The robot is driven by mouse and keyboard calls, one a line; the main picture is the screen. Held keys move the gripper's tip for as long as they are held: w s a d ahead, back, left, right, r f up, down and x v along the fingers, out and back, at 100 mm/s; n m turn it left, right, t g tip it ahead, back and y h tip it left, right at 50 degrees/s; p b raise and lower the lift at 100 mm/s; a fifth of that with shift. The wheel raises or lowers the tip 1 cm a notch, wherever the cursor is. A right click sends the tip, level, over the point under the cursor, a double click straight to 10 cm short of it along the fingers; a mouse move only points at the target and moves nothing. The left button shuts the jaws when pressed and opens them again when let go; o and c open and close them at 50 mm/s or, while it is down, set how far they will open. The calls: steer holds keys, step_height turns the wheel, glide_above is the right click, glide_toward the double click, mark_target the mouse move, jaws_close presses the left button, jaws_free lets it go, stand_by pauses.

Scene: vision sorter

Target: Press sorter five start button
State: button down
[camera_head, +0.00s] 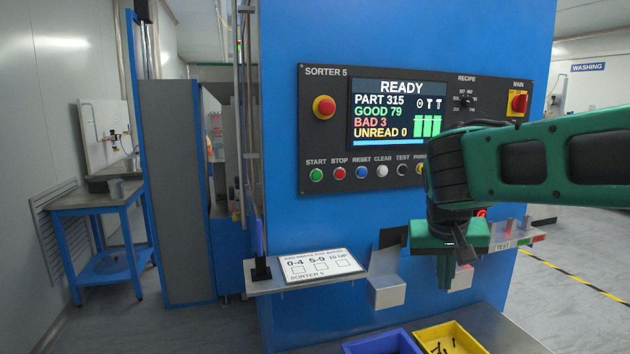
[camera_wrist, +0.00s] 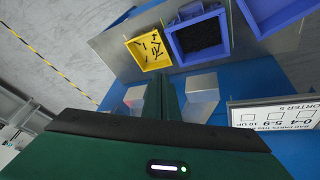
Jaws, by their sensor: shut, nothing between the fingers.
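The Sorter 5 panel (camera_head: 328,88) is on the blue machine front in the head view. Its green START button (camera_head: 316,175) is at the left end of the lower button row, with a red STOP button (camera_head: 339,173) to its right. The screen (camera_head: 398,113) reads READY. My gripper (camera_head: 464,258) hangs in front of the machine, right of and below the button row, pointing down. It is shut and empty, well apart from the START button. The wrist view shows the closed fingers (camera_wrist: 163,92) above the ledge and bins, with no button in sight.
A placard (camera_head: 322,266) lies on the ledge below the panel. A yellow bin (camera_head: 478,343) with dark parts and a blue bin (camera_head: 350,348) stand low in front. A red emergency knob (camera_head: 324,107) is above START. Space before the START button is clear.

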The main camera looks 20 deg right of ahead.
mark_target(317, 176)
steer(key=w+a+r+t+h, duration=0.1)
steer(key=w+a+r+t, duration=0.5)
steer(key=w+a+r, duration=0.9)
steer(key=a+r, duration=0.1)
steer(key=a, duration=0.2)
steer(key=shift+w+a+h, duration=0.35)
steer(key=shift+h, duration=0.05)
steer(key=w, duration=0.8)
steer(key=shift+w, duration=0.4)
steer(key=shift+w, duration=0.1)
stand_by(0.7)
steer(key=shift+w, duration=0.25)
